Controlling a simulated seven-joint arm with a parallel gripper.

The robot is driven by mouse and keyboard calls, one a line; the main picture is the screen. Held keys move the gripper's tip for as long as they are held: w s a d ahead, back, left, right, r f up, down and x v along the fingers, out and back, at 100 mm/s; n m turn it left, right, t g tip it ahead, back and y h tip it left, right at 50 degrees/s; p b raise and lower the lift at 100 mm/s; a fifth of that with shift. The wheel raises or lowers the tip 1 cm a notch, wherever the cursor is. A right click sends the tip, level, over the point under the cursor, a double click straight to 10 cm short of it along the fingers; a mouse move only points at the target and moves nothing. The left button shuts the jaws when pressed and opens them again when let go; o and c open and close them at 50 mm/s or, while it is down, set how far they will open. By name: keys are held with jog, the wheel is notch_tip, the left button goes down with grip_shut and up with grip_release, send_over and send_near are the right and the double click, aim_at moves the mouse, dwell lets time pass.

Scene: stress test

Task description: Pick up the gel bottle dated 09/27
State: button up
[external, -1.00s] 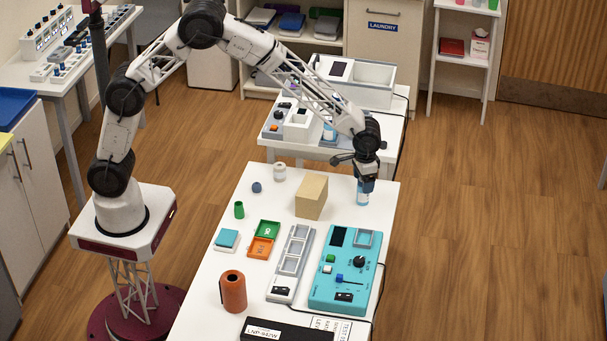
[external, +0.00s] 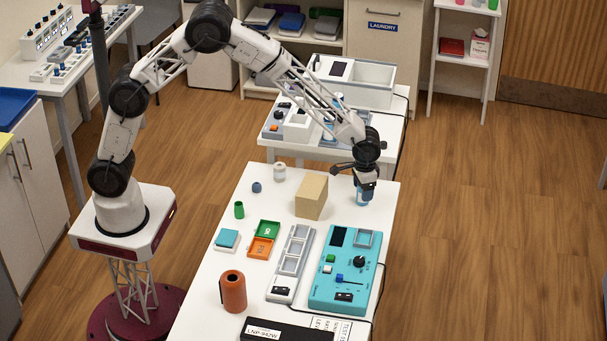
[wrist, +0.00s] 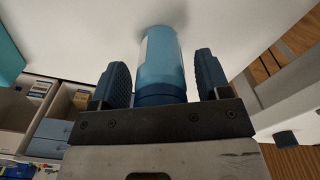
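A blue bottle (external: 362,196) stands on the white table near its far right corner. My gripper (external: 362,188) is around the upper part of this bottle. In the wrist view the bottle (wrist: 162,62) lies between the two dark fingers of my gripper (wrist: 160,78), with a visible gap on each side, so the fingers are open and apart from it. A pale label edge shows on the bottle's left side. No date can be read in any view.
A tan block (external: 311,196) stands left of the bottle. A teal device (external: 322,292) lies in front of it. A white jar (external: 279,172), a blue ball (external: 256,187) and an orange cylinder (external: 233,291) are farther left. A second table (external: 395,130) is behind.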

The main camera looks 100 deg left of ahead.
jog(key=c, duration=0.9)
jog(key=shift+r, duration=5)
